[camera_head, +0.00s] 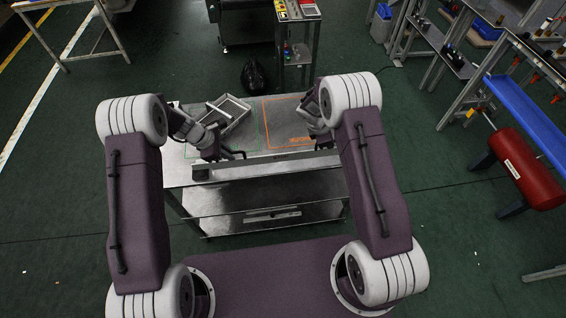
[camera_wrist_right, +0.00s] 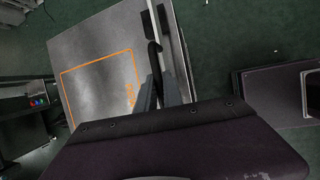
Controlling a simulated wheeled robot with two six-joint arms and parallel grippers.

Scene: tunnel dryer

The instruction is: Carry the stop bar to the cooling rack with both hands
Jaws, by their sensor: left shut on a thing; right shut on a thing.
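The stop bar (camera_head: 265,170) is a long, thin grey bar. It lies level across the front edge of a metal shelved table in the head view. My left gripper (camera_head: 236,156) is shut on it left of its middle. My right gripper (camera_head: 320,141) is shut on it near its right end and is partly hidden by my arm. In the right wrist view the bar (camera_wrist_right: 165,35) runs up from between the fingers of my right gripper (camera_wrist_right: 158,92). I cannot tell for sure which structure is the cooling rack.
The metal table (camera_head: 180,175) has green and orange outlined zones. A silver compartment tray (camera_head: 238,105) lies in the green zone. A black bundle (camera_head: 254,76) is on the floor behind. A red cylinder (camera_head: 525,170) and blue trough (camera_head: 525,108) stand right. Green floor is clear at left.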

